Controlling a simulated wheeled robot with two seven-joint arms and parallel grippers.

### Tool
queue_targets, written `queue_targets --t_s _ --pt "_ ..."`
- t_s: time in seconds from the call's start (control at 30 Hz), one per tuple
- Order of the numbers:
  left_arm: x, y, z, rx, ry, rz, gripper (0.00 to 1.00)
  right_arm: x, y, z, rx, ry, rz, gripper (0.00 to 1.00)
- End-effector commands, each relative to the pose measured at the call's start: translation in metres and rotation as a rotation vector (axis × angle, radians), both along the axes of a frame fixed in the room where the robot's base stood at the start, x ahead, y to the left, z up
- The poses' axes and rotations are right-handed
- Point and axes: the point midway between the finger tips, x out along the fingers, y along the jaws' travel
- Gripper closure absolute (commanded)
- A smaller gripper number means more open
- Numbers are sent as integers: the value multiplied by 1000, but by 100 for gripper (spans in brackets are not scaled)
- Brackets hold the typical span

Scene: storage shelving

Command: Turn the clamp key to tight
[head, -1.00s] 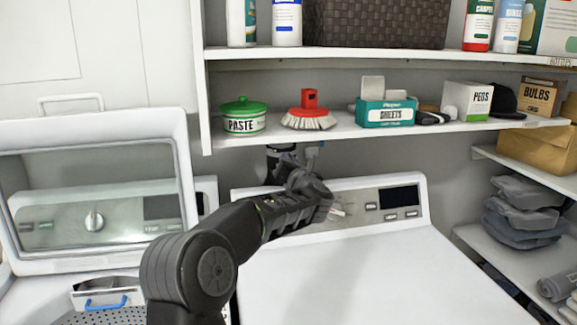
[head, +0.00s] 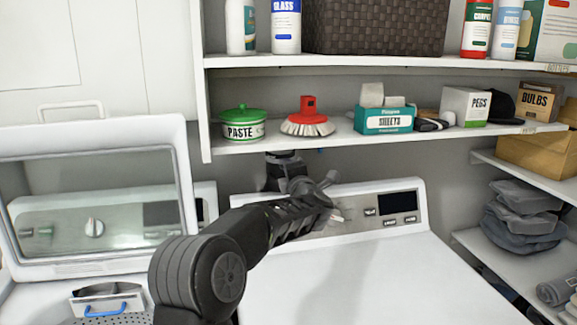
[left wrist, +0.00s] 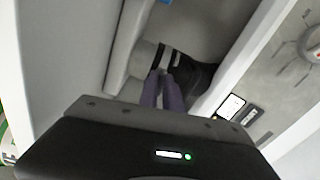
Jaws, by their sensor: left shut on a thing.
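My left gripper (left wrist: 165,90) has its two fingers close together in the left wrist view. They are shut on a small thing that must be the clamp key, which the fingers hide. Beyond the fingertips is a grey pipe (left wrist: 148,57) with dark bands, beside a black part (left wrist: 190,78). In the head view my left arm reaches over the white machine to just below the shelf, and its dark wrist covers the spot. I cannot read which way the key is turned. My right gripper is not in view.
A shelf (head: 350,133) with a paste tub (head: 243,125), a red brush (head: 308,117) and boxes hangs just above the arm. The machine's control panel (head: 360,208) is close beside the wrist. An open lid (head: 95,200) stands at left. The machine's top (head: 350,275) is clear.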

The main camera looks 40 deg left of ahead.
Motion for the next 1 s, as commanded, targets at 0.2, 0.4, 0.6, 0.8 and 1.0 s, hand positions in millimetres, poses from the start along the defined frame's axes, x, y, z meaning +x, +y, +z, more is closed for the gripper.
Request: queue_targets --t_s 0.2,0.4,0.6,0.8,1.0 --pt "1 -1 1 78 96 -2 100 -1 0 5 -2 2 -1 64" --pt "0 -1 0 112 138 -2 100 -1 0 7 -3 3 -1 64" --pt "0 -1 0 120 148 -1 100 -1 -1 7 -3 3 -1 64" --pt "0 -1 0 119 147 -1 100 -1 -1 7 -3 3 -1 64" --pt "0 -1 -1 118 147 -1 78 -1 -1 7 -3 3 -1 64"
